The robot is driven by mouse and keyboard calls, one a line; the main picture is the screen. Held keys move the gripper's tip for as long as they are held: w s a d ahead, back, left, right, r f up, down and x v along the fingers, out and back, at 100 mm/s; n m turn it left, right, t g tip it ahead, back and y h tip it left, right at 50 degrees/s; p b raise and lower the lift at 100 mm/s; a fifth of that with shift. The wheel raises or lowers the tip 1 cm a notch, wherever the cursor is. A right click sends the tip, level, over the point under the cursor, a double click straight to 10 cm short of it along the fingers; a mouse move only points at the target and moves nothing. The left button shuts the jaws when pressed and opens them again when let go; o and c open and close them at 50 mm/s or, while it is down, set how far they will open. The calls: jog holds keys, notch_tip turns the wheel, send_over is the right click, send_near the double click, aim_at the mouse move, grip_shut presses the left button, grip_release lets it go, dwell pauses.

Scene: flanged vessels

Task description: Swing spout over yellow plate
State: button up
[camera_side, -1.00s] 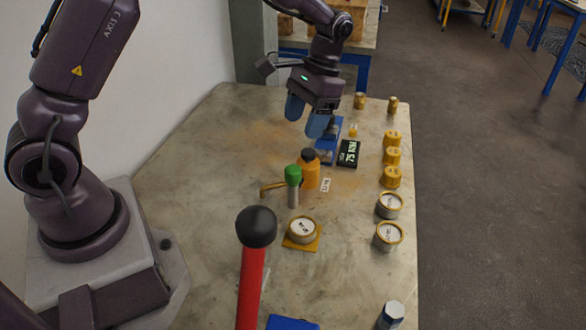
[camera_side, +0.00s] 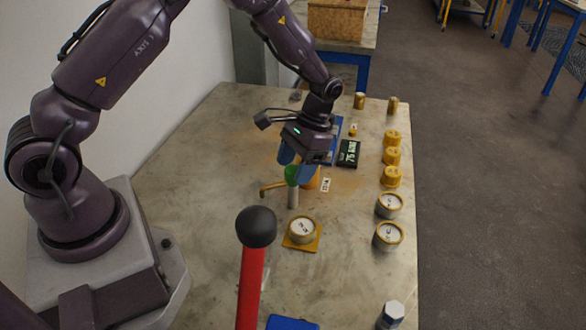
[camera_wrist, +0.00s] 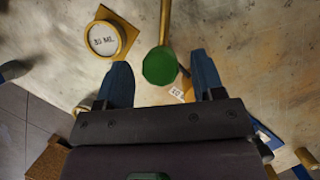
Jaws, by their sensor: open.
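The green knob (camera_side: 292,174) tops a grey post in the side view. A brass spout (camera_side: 272,186) reaches left from beside the post; a brass bar (camera_wrist: 165,18) also shows beyond the knob in the wrist view. The yellow plate (camera_side: 289,245) lies nearer the side camera, with a round labelled vessel (camera_side: 302,229) on it. In the wrist view the plate (camera_wrist: 126,21) is up and left of the knob (camera_wrist: 160,66). My gripper (camera_side: 297,163) is open above the knob, its blue fingers on either side of it. Contact with the knob cannot be told.
An orange bottle (camera_side: 313,181) stands close behind the knob, mostly hidden by my gripper. A black display (camera_side: 348,153), yellow weights (camera_side: 391,157) and two lidded vessels (camera_side: 388,236) line the right side. A red lever with a black ball (camera_side: 256,227) rises in front. The table's left is clear.

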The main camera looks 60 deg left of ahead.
jog(key=shift+s+f, duration=0.25)
jog(key=shift+f, duration=0.35)
grip_shut()
